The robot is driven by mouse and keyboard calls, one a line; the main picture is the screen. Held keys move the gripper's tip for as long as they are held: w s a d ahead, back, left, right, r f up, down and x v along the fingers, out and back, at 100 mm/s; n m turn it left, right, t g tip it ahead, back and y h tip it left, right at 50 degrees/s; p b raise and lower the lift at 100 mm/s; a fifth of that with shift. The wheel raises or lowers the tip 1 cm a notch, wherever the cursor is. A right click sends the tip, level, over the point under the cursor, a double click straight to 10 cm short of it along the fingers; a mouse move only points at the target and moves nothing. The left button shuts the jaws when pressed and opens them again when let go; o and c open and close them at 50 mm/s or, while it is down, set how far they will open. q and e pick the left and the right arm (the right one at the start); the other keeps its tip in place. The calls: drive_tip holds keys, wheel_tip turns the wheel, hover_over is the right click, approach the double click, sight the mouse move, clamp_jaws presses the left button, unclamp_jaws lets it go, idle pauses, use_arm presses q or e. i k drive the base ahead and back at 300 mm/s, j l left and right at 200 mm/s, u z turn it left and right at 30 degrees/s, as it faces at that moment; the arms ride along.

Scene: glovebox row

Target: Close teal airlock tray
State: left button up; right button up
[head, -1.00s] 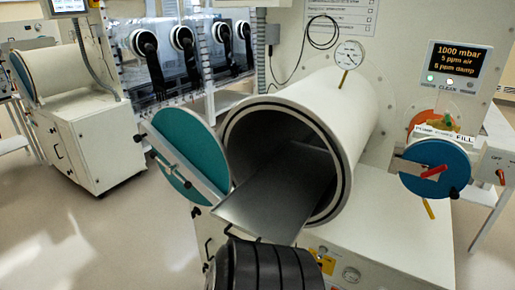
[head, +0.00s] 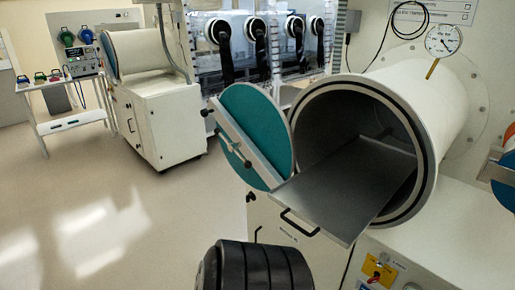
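The airlock (head: 447,95) is a white cylinder with its round mouth open towards me. Its teal door (head: 262,125) stands swung open at the left of the mouth, with a pale bar across it. The grey metal tray (head: 345,190) is slid out and sticks forward past the rim. A dark handle (head: 299,222) is on the tray's front edge. A black ribbed part at the bottom of the view is near the tray but apart from it. Neither gripper's fingers show.
A white cabinet with another cylinder (head: 155,115) stands at the back left, beside a small cart (head: 75,95). Black gloves hang in a clear glovebox (head: 255,60) behind. A gauge (head: 443,40) stands above the airlock. The floor (head: 130,215) at the left is clear.

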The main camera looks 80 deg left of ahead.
sight(340, 195)
drive_tip(key=u, duration=0.5)
drive_tip(key=i+l+u, duration=0.1)
drive_tip(key=u, duration=0.9)
drive_tip(key=l+u, duration=0.15)
drive_tip(key=u, duration=0.35)
drive_tip(key=l+u, duration=0.15)
drive_tip(key=u, duration=0.35)
drive_tip(key=l+u, duration=0.2)
drive_tip(key=i+l, duration=0.05)
